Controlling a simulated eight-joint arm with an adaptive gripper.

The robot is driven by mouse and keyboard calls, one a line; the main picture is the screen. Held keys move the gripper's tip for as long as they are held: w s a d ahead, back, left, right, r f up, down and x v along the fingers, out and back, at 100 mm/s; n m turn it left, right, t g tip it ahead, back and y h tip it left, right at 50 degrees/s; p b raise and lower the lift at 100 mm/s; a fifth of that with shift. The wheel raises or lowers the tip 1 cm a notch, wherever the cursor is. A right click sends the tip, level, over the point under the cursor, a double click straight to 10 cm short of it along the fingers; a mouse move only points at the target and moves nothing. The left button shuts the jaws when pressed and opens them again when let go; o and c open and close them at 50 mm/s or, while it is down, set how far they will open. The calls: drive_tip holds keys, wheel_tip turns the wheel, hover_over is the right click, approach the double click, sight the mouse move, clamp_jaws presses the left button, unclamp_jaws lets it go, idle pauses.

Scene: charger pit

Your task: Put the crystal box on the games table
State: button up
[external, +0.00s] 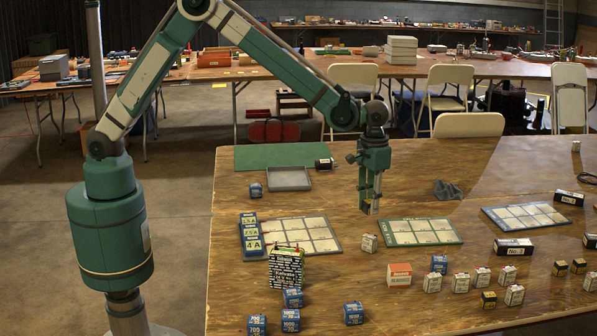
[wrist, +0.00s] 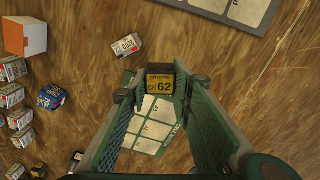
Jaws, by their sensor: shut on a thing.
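My gripper (wrist: 160,92) is shut on the crystal box (wrist: 160,78), a small black box with a yellow face reading "CRYSTAL CH 62", seen between the fingers in the wrist view. In the external view my gripper (external: 370,208) points down, above the wooden table (external: 330,195); the box is hard to make out there. A green-edged board (external: 422,231) with pale squares lies just right of the gripper. In the wrist view this board (wrist: 152,127) shows below the box, partly hidden by the fingers. I cannot tell from lettering which surface is the games table.
Other pale-squared boards lie left (external: 318,234) and right (external: 526,217). A small white box (external: 369,243) stands between the left and green boards. An orange-and-white box (external: 399,274) and several small boxes stand nearer the front. A grey tray (external: 289,179) lies at the back left.

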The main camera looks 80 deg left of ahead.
drive_tip(key=s+d+m, duration=0.1)
drive_tip(key=s+d, duration=0.3)
drive_tip(key=d, duration=0.8)
drive_tip(key=s+d+m, duration=0.2)
drive_tip(key=s+d, duration=0.2)
drive_tip(key=d, duration=0.9)
drive_tip(key=shift+s, duration=0.35)
drive_tip(key=b, duration=0.2)
hover_over(359, 283)
drive_tip(key=shift+d+f, duration=0.1)
drive_tip(key=shift+f, duration=3)
drive_tip(key=shift+f, duration=1.9)
drive_tip(key=shift+f, duration=0.2)
drive_tip(key=o, duration=0.8)
drive_tip(key=shift+c, duration=0.2)
